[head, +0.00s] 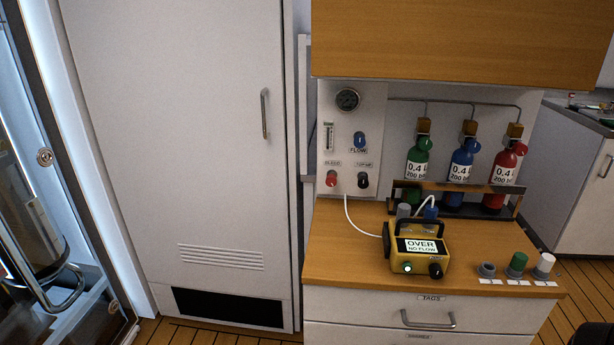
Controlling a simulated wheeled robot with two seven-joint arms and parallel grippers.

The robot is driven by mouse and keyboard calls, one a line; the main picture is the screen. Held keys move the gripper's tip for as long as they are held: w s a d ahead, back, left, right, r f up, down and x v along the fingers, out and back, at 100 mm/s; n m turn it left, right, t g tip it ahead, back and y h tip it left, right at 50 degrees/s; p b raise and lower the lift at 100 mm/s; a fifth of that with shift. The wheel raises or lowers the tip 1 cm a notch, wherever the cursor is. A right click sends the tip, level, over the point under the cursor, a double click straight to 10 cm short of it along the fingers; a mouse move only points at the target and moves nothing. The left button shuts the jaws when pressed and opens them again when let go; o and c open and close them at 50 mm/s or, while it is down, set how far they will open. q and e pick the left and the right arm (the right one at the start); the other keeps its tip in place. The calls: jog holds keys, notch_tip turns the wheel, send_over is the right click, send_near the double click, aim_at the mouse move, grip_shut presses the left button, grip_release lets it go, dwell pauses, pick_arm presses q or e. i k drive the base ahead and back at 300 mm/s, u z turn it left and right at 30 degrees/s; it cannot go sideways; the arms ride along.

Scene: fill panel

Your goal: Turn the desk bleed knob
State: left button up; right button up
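A red knob (331,178) sits low on the left of the white wall panel (376,118), under a small label that seems to read BLEED. A black knob (363,180) is just right of it, under a label that seems to read TOP-UP. A blue knob (359,140) is above, by a FLOW label. A round dial (347,99) and a small vertical gauge (328,136) are higher on the panel. Neither of my grippers shows, and nothing covers the red knob.
A yellow device (417,251) reading OVER, NO FLOW stands on the wooden desk (335,250) below the panel. Green, blue and red bottles (463,165) stand in a rack at right. Small caps (518,263) line the front right. A tall white cabinet (180,120) is at left.

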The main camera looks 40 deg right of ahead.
aim_at(331, 182)
jog(key=z, duration=0.05)
jog(key=i, duration=2.9)
jog(key=z, duration=2.65)
